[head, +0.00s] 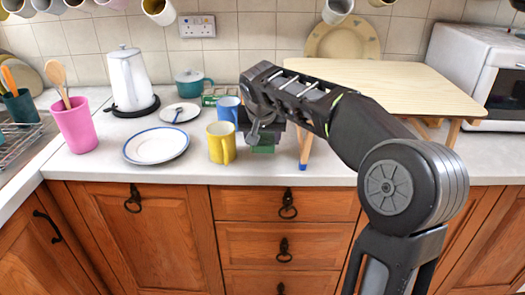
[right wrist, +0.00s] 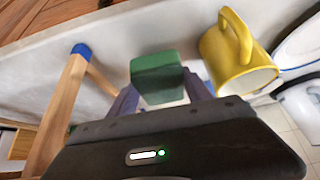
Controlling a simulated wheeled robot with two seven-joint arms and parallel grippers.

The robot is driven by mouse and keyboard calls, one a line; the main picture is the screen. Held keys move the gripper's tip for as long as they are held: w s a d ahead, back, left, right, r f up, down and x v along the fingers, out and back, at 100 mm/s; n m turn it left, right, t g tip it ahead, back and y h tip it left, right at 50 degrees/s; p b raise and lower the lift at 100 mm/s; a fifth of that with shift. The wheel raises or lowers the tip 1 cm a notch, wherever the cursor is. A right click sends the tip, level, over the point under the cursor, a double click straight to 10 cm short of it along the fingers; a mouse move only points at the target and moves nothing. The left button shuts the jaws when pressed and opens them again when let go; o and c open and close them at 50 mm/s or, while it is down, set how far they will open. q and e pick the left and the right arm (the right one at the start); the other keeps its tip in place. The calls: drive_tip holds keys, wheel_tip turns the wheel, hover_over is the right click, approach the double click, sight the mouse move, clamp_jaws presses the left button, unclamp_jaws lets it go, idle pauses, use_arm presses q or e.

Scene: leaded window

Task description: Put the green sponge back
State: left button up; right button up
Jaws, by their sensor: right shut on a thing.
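The green sponge (right wrist: 158,78) is a small green block between the two fingers of my right gripper (right wrist: 162,100) in the right wrist view. The right gripper is shut on it. In the head view the sponge (head: 264,146) shows partly below the right gripper (head: 263,138), low over or on the counter, close to its front edge. I cannot tell whether it touches the counter. The yellow mug (head: 221,143) stands just to its left, and a wooden leg of the small table (head: 395,82) is just to its right. My left gripper is not in view.
A blue mug (head: 228,110), a white plate (head: 156,146), a saucer (head: 180,113) and a teal pot (head: 190,83) stand to the left. A white kettle (head: 128,80) and a pink holder (head: 75,127) are farther left. A microwave (head: 480,75) is at right.

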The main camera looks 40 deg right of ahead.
sight(263, 161)
drive_tip(key=shift+f, duration=2.1)
drive_tip(key=shift+f+b, duration=0.2)
drive_tip(key=shift+b, duration=0.2)
drive_tip(key=o, duration=1.4)
drive_tip(key=shift+o, duration=0.2)
drive_tip(key=shift+r, duration=0.1)
drive_tip(key=shift+r, duration=0.2)
drive_tip(key=v, duration=1.2)
drive_tip(key=shift+p, duration=0.3)
drive_tip(key=shift+f, duration=0.1)
